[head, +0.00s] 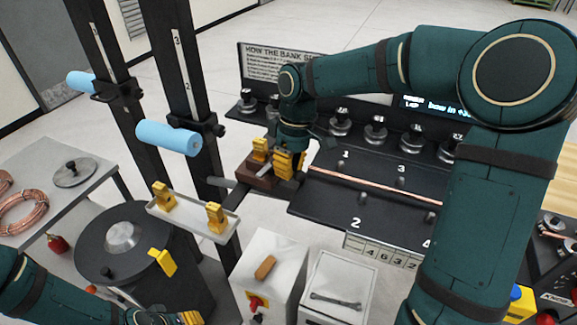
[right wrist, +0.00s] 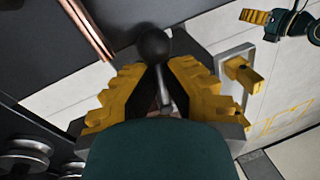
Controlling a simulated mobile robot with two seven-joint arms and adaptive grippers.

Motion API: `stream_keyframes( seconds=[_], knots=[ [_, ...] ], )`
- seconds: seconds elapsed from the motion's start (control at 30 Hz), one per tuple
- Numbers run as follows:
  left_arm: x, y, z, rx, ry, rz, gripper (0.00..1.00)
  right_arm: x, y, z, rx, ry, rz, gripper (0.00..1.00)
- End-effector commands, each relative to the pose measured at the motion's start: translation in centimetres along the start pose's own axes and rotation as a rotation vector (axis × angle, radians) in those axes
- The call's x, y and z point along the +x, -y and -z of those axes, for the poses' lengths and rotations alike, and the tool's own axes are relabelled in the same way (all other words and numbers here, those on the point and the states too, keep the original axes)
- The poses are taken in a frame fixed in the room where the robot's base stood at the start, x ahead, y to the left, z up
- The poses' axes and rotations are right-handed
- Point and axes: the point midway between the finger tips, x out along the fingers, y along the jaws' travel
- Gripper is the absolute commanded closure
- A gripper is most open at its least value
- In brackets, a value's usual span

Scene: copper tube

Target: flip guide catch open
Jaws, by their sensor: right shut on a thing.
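My right gripper (head: 290,165) is at the left end of the black bench. In the right wrist view, its yellow fingers (right wrist: 160,90) close around the thin metal rod of a lever with a black ball knob (right wrist: 155,44), which I take to be the guide catch. The knob stands out beyond the fingertips. The catch's base is hidden by the gripper. A reddish-brown block (head: 255,174) with a yellow piece on it is just left of this gripper. My left gripper (head: 190,318) is only partly visible at the bottom edge, away from the catch.
A long copper tube (head: 400,193) lies along the numbered black bench, and also shows in the right wrist view (right wrist: 88,28). A pale tray (head: 188,217) with yellow blocks is to the left. Black posts with blue rollers (head: 168,138) stand behind it. White cabinets are in front.

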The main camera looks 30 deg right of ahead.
Motion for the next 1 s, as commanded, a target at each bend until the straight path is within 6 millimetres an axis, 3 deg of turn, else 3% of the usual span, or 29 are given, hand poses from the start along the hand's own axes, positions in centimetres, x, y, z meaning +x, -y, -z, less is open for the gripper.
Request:
stream_keyframes(
  seconds=[0.33, 0.4, 0.43, 0.77, 1.0],
  knots=[
    [-0.4, -0.1, 0.0, 0.000, 0.000, -0.001, 0.53, 0.2, -0.2, -0.1, -0.036, 0.014, 0.003, 1.00],
    [-0.4, -0.1, 0.0, 0.000, 0.000, -0.001, 0.53, 0.2, -0.2, -0.1, -0.036, 0.014, 0.004, 0.70],
    [-0.4, -0.1, 0.0, 0.000, 0.000, -0.001, 0.53, 0.2, -0.2, -0.1, -0.035, 0.014, 0.003, 0.63],
    [-0.4, -0.1, 0.0, -0.001, 0.000, -0.001, 0.53, -0.1, -0.1, 0.0, -0.035, 0.010, 0.002, 0.63],
    [-0.4, -0.1, 0.0, 0.000, 0.000, -0.001, 0.53, -3.1, -0.2, 0.1, -0.035, 0.007, -0.001, 0.63]
  ],
)
